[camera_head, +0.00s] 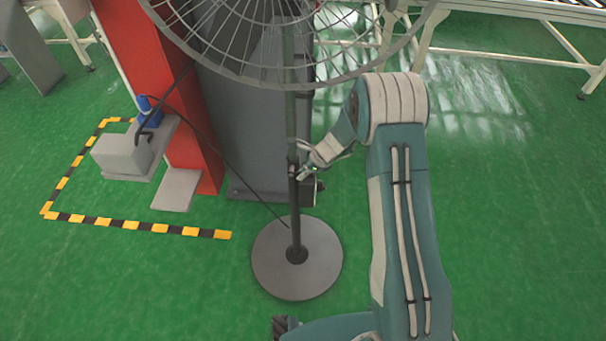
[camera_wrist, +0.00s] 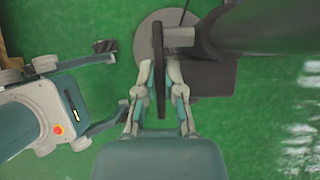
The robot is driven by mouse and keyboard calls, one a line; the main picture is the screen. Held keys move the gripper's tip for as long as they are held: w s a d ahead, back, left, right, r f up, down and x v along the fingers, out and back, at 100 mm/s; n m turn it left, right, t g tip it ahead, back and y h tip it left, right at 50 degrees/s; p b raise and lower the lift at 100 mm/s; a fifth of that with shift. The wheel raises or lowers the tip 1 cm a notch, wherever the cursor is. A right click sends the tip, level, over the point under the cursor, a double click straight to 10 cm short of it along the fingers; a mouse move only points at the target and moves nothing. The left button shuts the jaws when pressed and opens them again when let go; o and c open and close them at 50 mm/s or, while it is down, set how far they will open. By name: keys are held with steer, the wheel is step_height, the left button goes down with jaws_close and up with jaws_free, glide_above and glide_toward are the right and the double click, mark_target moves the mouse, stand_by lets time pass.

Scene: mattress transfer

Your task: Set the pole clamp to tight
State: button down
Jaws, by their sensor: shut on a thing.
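A fan stands on a dark upright pole (camera_head: 295,215) with a round grey base (camera_head: 270,268). The pole clamp shows in the wrist view as a dark collar (camera_wrist: 206,36) on the pole (camera_wrist: 265,25), with a pale stem (camera_wrist: 180,37) leading to a thin dark handle (camera_wrist: 158,50). My gripper (camera_wrist: 158,75) has one finger on each side of the handle and is shut on it. In the head view my gripper (camera_head: 303,172) is at the pole's mid-height and largely hides the clamp. I cannot tell whether the clamp is tight or loose.
The wire fan cage (camera_head: 270,80) hangs above my gripper. A red column (camera_head: 150,75) and a dark grey panel (camera_head: 245,130) stand close behind the pole. A dark cable (camera_head: 225,155) runs to the fan base.

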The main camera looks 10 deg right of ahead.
steer(key=shift+w+r, duration=0.1)
steer(key=shift+w, duration=0.05)
stand_by(0.4)
steer(key=c, duration=0.8)
jaws_free()
steer(key=shift+a, duration=0.1)
steer(key=shift+o, duration=0.2)
steer(key=shift+a+h, duration=0.1)
steer(key=shift+h, duration=0.2)
steer(key=v, duration=1.1)
steer(key=shift+d+r, duration=0.25)
steer(key=shift+d, duration=0.05)
